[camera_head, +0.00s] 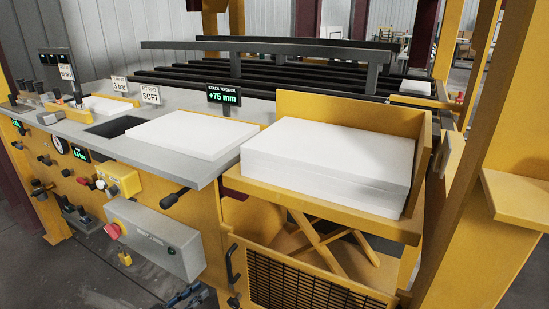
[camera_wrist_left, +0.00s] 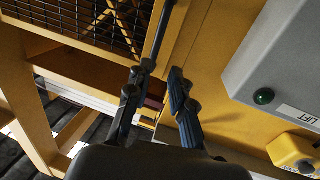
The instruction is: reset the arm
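My left gripper (camera_head: 187,296) shows small and dark at the bottom edge of the head view, below the grey control box. In the left wrist view its two black fingers (camera_wrist_left: 162,72) are apart, with nothing held between them. A black bar (camera_wrist_left: 160,30) reaches down close to the left fingertip; I cannot tell whether they touch. Most of the left arm is outside the head view. My right gripper is in neither view.
A grey control box (camera_head: 155,238) juts from the yellow machine; its green button (camera_wrist_left: 263,96) shows in the wrist view. A mesh panel (camera_head: 310,285) with a black handle (camera_head: 232,262) is at right. White sheets (camera_head: 330,150) lie stacked on a yellow lift table (camera_head: 330,208).

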